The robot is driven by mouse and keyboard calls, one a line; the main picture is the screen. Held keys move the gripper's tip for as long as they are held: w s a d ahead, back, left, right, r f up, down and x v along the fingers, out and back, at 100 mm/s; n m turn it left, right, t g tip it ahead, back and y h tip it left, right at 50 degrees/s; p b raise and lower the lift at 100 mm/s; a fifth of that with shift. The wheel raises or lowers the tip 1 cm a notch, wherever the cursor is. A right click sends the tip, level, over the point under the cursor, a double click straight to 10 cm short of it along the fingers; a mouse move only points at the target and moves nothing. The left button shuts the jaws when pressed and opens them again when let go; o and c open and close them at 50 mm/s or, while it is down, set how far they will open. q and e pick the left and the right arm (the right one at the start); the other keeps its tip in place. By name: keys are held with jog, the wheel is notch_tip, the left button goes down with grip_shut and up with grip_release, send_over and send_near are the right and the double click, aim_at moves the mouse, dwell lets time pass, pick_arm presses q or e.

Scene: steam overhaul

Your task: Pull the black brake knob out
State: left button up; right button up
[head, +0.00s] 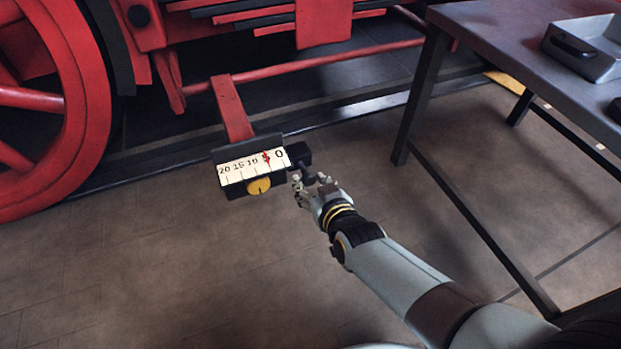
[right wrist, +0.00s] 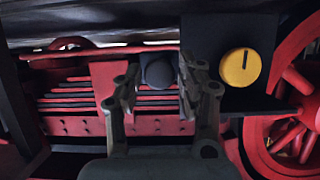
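The black brake knob is round and dark in the right wrist view (right wrist: 159,72). It lies between the two fingers of my right gripper (right wrist: 160,90). The fingers are spread, one on each side of the knob, with thin gaps; I cannot tell whether either touches. In the head view my right gripper (head: 312,186) is just below and right of the black block at the gauge box's right end, and its fingers largely hide the knob. The gauge box (head: 252,168) has a white scale with a red pointer near 5. My left gripper is out of view.
A yellow dial (head: 258,186) sits under the scale and also shows in the right wrist view (right wrist: 240,67). A red bracket (head: 232,108) carries the box. A red wheel (head: 75,90) stands left. A grey table (head: 500,45) stands right. Floor in front is clear.

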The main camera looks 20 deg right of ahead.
jog(key=shift+o, duration=1.1)
jog(key=shift+w+r, duration=0.1)
jog(key=v, duration=0.7)
jog(key=shift+s, duration=0.25)
